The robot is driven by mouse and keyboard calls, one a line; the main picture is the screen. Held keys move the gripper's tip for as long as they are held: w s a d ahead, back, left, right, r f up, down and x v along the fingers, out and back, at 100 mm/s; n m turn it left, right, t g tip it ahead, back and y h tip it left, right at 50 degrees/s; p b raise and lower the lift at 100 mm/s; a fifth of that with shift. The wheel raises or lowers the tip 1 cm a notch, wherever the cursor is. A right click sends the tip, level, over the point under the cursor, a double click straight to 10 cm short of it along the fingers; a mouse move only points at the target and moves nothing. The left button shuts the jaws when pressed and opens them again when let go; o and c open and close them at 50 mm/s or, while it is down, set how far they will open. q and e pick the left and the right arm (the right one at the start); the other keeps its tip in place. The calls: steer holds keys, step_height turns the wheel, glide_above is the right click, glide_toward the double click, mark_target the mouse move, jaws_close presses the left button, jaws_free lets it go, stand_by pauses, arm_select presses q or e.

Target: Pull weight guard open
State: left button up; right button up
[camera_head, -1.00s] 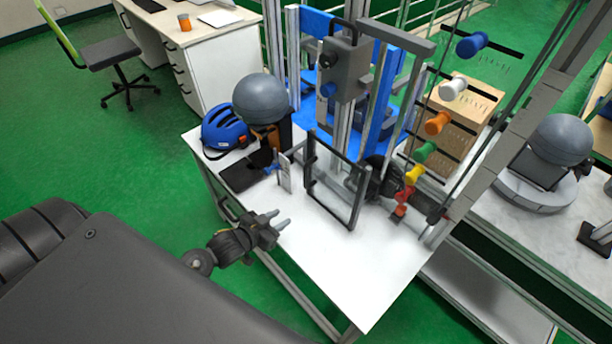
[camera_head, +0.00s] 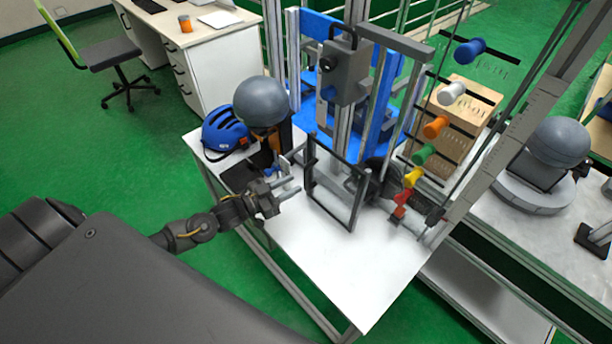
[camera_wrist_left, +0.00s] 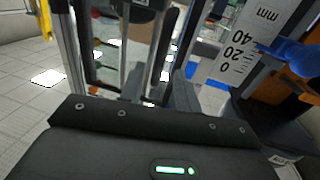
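The weight guard (camera_head: 308,170), a clear panel in a dark upright frame, stands at the front of the drop tower on the white table. It looks closed across the tower's front, but I cannot be sure. My left gripper (camera_head: 294,187) is just left of the guard's frame, its two fingers apart and pointing towards it. Nothing shows between the fingers, and I see no contact with the frame. In the left wrist view, dark and grey upright bars (camera_wrist_left: 123,50) stand ahead; I cannot tell which belong to the guard. My right gripper is not in view.
A small ruler plate (camera_wrist_left: 236,55) stands close by in the left wrist view. A grey ball-shaped headform (camera_head: 262,101) and a blue helmet (camera_head: 224,130) are at the table's back left. Coloured knobs (camera_head: 436,127) line the right. The white table's front (camera_head: 350,275) is clear.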

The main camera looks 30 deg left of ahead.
mark_target(306, 186)
arm_select(q)
steer(key=p+x, duration=0.1)
steer(key=x, duration=0.5)
steer(key=shift+c, duration=0.2)
jaws_close()
